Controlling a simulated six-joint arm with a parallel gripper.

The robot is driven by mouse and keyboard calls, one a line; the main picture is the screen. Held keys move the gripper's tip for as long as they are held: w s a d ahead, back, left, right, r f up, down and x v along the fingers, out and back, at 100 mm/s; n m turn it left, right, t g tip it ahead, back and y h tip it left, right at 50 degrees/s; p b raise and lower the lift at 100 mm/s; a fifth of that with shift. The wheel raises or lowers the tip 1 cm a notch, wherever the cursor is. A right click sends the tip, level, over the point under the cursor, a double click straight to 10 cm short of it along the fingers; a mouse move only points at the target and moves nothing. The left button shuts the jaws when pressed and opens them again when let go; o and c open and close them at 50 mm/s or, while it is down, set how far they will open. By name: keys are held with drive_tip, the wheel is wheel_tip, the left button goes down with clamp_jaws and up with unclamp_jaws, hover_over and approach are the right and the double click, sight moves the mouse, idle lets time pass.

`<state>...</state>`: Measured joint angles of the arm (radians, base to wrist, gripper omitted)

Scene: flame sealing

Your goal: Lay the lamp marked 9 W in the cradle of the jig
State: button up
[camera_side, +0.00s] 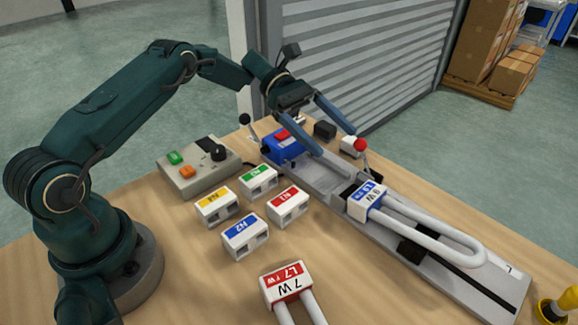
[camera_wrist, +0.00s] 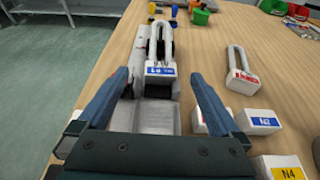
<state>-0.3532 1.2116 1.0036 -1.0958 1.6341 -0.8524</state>
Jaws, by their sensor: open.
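The lamp marked 9 W (camera_side: 367,203) has a white base with a blue label and a white U-shaped tube. It lies along the grey jig (camera_side: 500,291), base towards my gripper and tube pointing away, over black supports (camera_side: 412,249). The wrist view shows the lamp (camera_wrist: 160,69) ahead of the fingers. My gripper (camera_side: 336,143) is open and empty above the near part of the jig, behind the lamp base and apart from it. In the wrist view my gripper (camera_wrist: 156,78) spans the jig channel. How deep the base sits in the cradle cannot be told.
A red-labelled 7 W lamp (camera_side: 286,284) lies on the table. Several labelled white blocks, including the blue one (camera_side: 245,236), stand beside the jig. A red-knobbed lever (camera_side: 361,146) rises by the lamp base. A blue unit (camera_side: 283,147) and control box (camera_side: 197,169) are nearby.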

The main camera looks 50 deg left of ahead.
drive_tip(key=s+r+m+y, duration=0.8)
drive_tip(key=s, duration=0.1)
drive_tip(key=s+a+f+m+t+y, duration=0.1)
drive_tip(key=s+a+m+t+y, duration=0.1)
drive_tip(key=s+m, duration=0.3)
drive_tip(key=s+a+m+t+y, duration=0.1)
drive_tip(key=s+m+t+y, duration=0.2)
drive_tip(key=s, duration=0.6)
drive_tip(key=shift+s+a+f+m+t+y, duration=0.2)
drive_tip(key=shift+a+f+m+t+y, duration=0.15)
drive_tip(key=shift+m+y, duration=0.45)
drive_tip(key=c, duration=1)
